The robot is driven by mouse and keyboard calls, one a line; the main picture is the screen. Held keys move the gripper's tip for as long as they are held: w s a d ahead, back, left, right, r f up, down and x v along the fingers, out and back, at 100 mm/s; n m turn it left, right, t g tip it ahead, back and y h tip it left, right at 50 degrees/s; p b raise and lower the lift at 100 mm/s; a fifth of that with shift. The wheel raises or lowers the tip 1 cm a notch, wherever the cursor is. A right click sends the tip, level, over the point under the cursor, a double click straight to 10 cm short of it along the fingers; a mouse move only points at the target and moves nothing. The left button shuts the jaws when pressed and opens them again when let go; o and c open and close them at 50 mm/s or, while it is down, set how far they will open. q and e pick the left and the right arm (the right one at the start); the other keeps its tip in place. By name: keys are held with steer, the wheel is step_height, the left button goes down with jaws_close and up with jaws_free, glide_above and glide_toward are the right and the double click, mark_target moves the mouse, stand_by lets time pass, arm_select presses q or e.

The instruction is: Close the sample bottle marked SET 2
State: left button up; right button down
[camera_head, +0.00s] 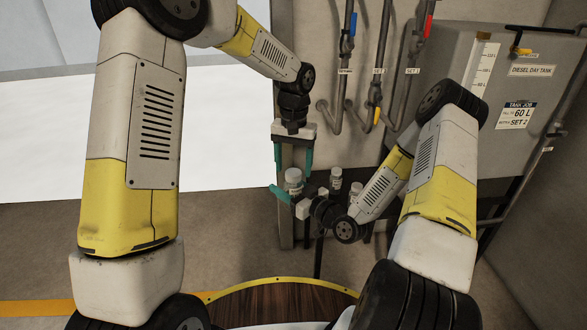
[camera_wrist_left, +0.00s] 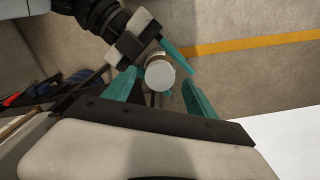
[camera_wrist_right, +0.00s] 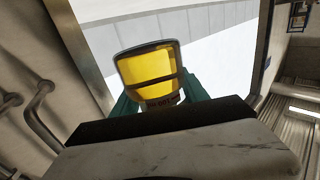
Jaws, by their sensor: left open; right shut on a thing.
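A small bottle with a white round cap (camera_head: 293,175) is upright in my right gripper (camera_head: 287,194), whose teal fingers are shut on its body. In the right wrist view this bottle (camera_wrist_right: 150,70) holds yellow liquid; its label is mostly hidden and I cannot read a set number. My left gripper (camera_head: 293,165) points down over the bottle with its fingers open. In the left wrist view the white cap (camera_wrist_left: 160,75) lies between the open fingertips, apparently without contact. I cannot tell how tightly the cap sits.
Another white-capped bottle (camera_head: 336,178) stands behind, to the right, with more small items near my right forearm. Pipes with coloured valve handles (camera_head: 378,115) and the diesel day tank (camera_head: 500,85) are at the back right. A round wooden surface (camera_head: 280,300) is in front.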

arm_select(q)
step_height(320, 180, up, 11)
stand_by(0.3)
steer(key=shift+s, duration=0.1)
steer(key=s+a+r+n+t+h, duration=0.1)
steer(key=s+a+r, duration=0.3)
steer(key=s+a, duration=0.15)
steer(key=s+a+r+n+t, duration=0.1)
steer(key=s+a+r+t, duration=0.1)
steer(key=s+a+r, duration=0.4)
steer(key=s+a+f+n+t+h, duration=0.1)
steer(key=s+a+f+t, duration=0.2)
steer(key=s+a, duration=0.5)
steer(key=shift+s+a+f+n, duration=0.3)
steer(key=shift+s+f, duration=0.2)
steer(key=shift+s, duration=1.35)
